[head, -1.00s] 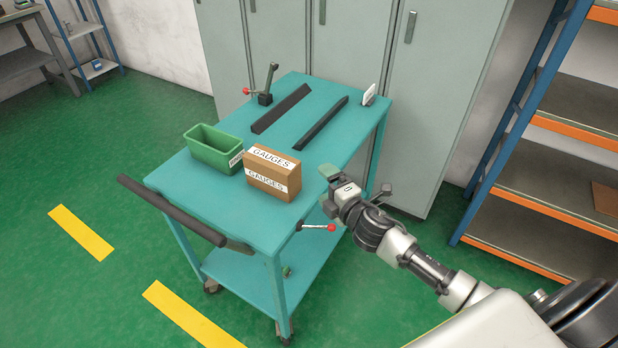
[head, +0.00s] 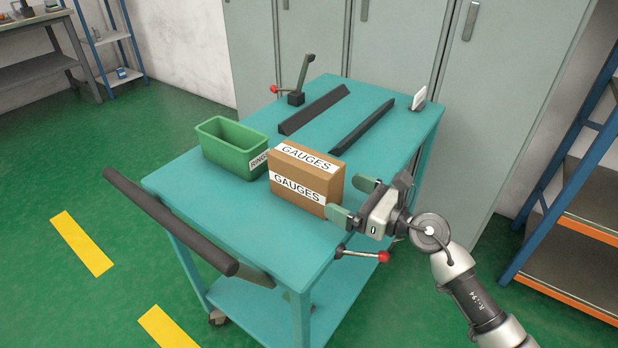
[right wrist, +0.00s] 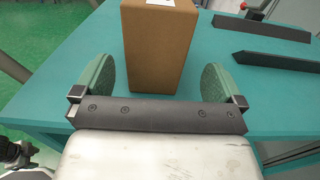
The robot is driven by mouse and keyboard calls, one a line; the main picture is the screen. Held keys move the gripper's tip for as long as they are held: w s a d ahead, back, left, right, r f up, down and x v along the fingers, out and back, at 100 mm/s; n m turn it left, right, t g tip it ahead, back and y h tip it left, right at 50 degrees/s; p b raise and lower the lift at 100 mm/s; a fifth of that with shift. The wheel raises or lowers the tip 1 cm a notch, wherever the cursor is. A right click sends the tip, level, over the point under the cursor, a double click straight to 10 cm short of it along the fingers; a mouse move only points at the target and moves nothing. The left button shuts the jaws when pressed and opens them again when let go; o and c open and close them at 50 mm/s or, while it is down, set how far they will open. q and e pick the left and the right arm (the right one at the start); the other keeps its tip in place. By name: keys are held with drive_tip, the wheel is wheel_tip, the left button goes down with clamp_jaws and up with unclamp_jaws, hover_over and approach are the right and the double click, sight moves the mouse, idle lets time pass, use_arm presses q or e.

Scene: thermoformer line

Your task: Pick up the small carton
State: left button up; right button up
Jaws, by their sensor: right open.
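The small carton (head: 306,181) is a brown box with white "GAUGES" labels, upright on the teal cart top (head: 237,218). My right gripper (head: 350,199) is open at the carton's right end, its green-padded fingers pointing toward it. In the right wrist view the carton (right wrist: 160,45) stands between and just ahead of the two green pads of the gripper (right wrist: 156,80). I see no grip on it, and cannot tell whether a pad touches it. My left gripper is not in view.
A green bin (head: 229,150) labelled "RINGS" stands close to the carton's left. Two dark bars (head: 361,125) and a clamp (head: 297,92) lie farther back. A red-knobbed lever (head: 364,255) sticks out below my right gripper. The cart's front top is clear.

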sight(322, 185)
drive_tip(key=x, duration=0.6)
drive_tip(key=shift+a, duration=0.3)
drive_tip(key=shift+s, duration=0.1)
drive_tip(key=shift+c, duration=0.3)
drive_tip(key=c, duration=1)
drive_tip(key=shift+r, duration=0.1)
drive_tip(key=shift+c, duration=0.8)
